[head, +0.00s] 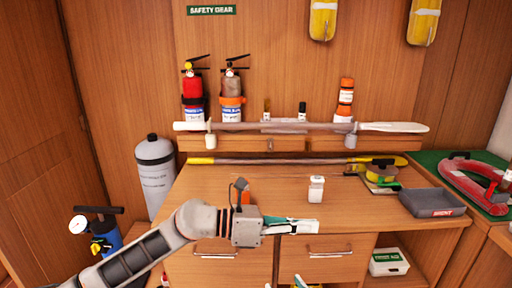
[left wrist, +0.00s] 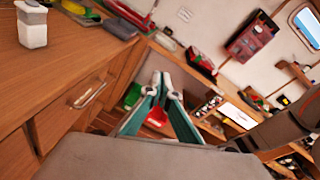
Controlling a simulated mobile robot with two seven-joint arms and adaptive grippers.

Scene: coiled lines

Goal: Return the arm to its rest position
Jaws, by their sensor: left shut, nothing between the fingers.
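My left arm (head: 135,255) comes in from the lower left in the head view and reaches over the front edge of the wooden counter. My left gripper (head: 314,227) points right, in front of the drawers' upper edge. Its teal fingers with pale tips are shut and empty. In the left wrist view the left gripper (left wrist: 166,80) shows its fingers converging, with nothing held. A small green and white piece shows at the bottom edge of the head view; it may be part of my right gripper, but too little shows to tell.
A rail with a white-ended pole (head: 300,127) runs behind. A grey cylinder (head: 156,175) and a blue pump (head: 104,238) stand left. Drawer handles (head: 330,252) jut out below.

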